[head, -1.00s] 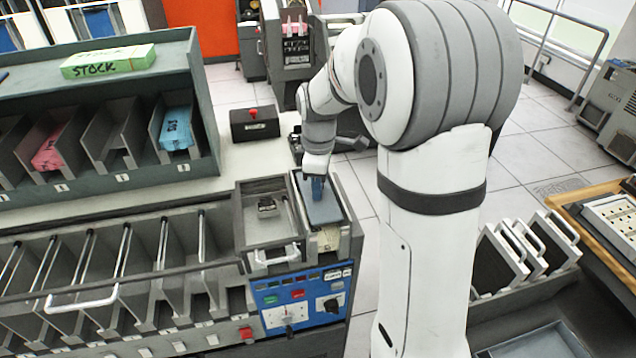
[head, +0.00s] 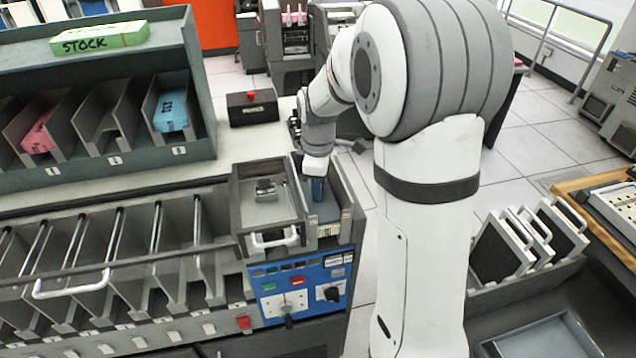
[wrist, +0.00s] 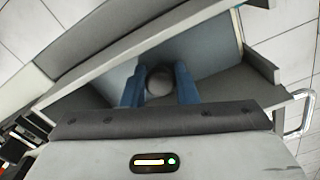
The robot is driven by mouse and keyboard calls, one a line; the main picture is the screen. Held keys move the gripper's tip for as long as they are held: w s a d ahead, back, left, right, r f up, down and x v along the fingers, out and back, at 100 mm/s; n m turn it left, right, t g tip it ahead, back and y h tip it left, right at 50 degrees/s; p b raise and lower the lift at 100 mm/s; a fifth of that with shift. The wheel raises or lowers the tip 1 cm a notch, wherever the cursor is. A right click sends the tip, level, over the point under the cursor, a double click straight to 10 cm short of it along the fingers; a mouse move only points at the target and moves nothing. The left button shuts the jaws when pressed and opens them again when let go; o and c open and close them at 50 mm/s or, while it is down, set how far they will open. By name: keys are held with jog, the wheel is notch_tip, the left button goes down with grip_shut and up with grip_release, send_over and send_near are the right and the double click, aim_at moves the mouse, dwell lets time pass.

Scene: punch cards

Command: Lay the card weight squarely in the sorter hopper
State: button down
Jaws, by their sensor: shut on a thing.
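My gripper (head: 318,190) points down into the sorter hopper (head: 346,200), the narrow bay at the right end of the sorter. A blue-grey flat surface (wrist: 212,42) lies below the knob between the hopper walls, which run diagonally there. I cannot tell how much of that surface is the weight's plate, nor whether the weight touches what is beneath. In the head view the fingers hide the knob.
A raised grey tray with a white handle (head: 273,240) adjoins the hopper on the left. The blue control panel (head: 300,290) is in front. Sorter pockets (head: 120,250) extend left. A dark box with a red knob (head: 252,106) stands behind on the pale counter.

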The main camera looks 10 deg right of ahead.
jog(key=c, duration=1.1)
grip_release()
jog(key=shift+o, duration=0.2)
notch_tip(320, 180, up, 8)
jog(key=shift+f+b, duration=0.1)
jog(key=shift+b, duration=0.2)
jog(key=s+m+t, duration=0.3)
jog(key=s+m, duration=1)
jog(key=s, duration=0.8)
jog(key=shift+d, duration=0.3)
jog(key=shift+s, duration=0.2)
jog(key=shift+c, duration=0.2)
